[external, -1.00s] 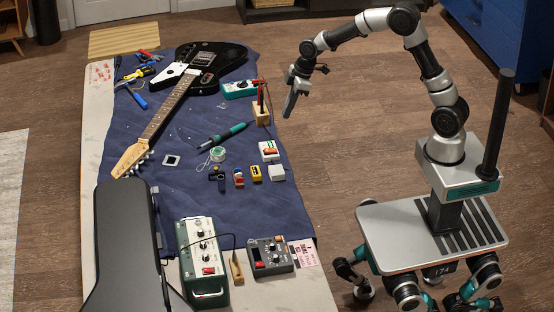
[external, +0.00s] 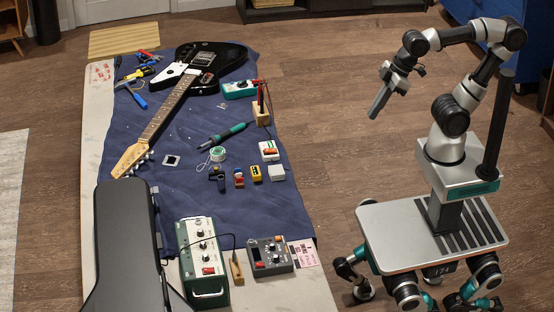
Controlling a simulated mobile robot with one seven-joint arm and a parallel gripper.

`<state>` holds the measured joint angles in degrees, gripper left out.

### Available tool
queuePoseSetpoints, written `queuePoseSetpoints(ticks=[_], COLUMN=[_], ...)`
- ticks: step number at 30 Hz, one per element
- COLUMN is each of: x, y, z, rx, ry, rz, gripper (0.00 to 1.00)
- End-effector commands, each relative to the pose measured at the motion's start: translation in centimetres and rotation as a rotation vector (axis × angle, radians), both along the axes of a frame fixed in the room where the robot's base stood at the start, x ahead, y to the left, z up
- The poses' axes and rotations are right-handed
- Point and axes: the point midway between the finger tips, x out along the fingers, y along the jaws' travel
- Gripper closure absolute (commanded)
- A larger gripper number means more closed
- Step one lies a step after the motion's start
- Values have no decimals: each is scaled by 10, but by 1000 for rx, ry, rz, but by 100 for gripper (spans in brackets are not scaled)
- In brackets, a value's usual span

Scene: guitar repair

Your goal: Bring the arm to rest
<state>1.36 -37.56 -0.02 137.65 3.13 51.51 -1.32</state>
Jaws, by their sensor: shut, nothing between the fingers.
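My gripper (external: 378,103) hangs over the open floor to the right of the workbench, pointing down and slightly left. Its fingers are together and hold nothing. It is well clear of the bench and touches nothing. My arm is folded back toward my base, with its elbow high at the upper right.
Wooden floor between bench and base is clear.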

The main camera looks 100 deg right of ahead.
Motion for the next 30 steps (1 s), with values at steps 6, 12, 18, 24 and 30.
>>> queuePoseSetpoints(ticks=[6,12,18,24,30], x=[-30,-30,-30,-30,-29], y=[-4,-4,-4,-4,-4], z=[8,52,105,132,131], rx=[-44,-43,-43,-43,-43], ry=[5,6,5,6,5], rz=[13,13,13,13,13], gripper=[100,100,100,100,100])
